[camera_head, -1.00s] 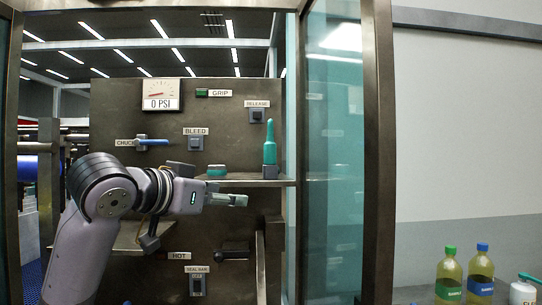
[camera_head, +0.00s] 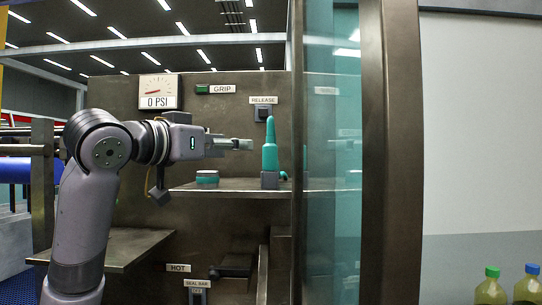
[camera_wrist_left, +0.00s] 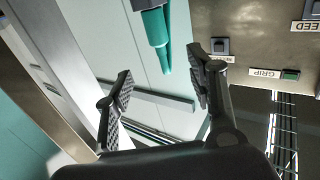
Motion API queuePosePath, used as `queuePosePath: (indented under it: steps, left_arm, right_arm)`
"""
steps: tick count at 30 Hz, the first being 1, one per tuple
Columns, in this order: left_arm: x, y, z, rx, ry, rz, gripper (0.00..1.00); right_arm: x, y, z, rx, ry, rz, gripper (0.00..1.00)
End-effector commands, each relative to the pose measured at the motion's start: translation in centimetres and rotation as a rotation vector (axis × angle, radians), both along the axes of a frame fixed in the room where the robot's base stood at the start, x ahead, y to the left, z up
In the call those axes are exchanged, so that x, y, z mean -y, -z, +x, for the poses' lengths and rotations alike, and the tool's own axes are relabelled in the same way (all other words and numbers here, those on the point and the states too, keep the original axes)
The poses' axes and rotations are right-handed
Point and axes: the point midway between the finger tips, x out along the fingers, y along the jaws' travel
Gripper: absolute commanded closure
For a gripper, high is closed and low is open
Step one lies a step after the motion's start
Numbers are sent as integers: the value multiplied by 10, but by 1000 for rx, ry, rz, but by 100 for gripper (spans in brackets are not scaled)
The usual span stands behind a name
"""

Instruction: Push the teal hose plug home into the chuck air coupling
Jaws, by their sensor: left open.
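The teal hose plug (camera_head: 270,157) stands upright in a small grey block (camera_head: 270,181) at the right end of the shelf, tapered end up. My left gripper (camera_head: 247,144) is just left of it, level with its upper body, pointing right. In the left wrist view the plug (camera_wrist_left: 157,28) shows at the top, beyond the two spread fingers (camera_wrist_left: 162,78). Nothing is between the fingers; they are apart from the plug. The chuck air coupling is not visible now; my left arm covers the panel area where the CHUCK label was. My right gripper is not in view.
A low teal and grey disc (camera_head: 207,177) sits on the shelf (camera_head: 235,188) below my left gripper. The panel has a 0 PSI gauge (camera_head: 158,91) and a RELEASE button (camera_head: 263,113). A glass door with a metal frame (camera_head: 383,150) stands right of the plug.

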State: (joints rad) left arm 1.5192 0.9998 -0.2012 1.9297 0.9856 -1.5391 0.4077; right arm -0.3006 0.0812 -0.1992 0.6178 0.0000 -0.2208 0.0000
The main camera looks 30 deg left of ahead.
Motion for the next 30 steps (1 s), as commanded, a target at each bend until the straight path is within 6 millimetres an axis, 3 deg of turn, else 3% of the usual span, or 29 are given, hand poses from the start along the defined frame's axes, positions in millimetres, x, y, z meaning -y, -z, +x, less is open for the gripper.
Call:
queuePosePath:
  steps: [4,9,16,24,30]
  left_arm:
    - [2,-1,35,-6,2,-2,49]
    - [3,-1,64,-4,2,0,49]
    - [4,1,80,-3,1,1,49]
    - [7,7,117,-4,1,-1,49]
    - [7,9,128,-2,1,1,49]
  right_arm:
    - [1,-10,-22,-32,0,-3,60]
    - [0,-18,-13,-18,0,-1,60]
    - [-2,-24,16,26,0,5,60]
    - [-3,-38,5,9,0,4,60]
    - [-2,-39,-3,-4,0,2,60]
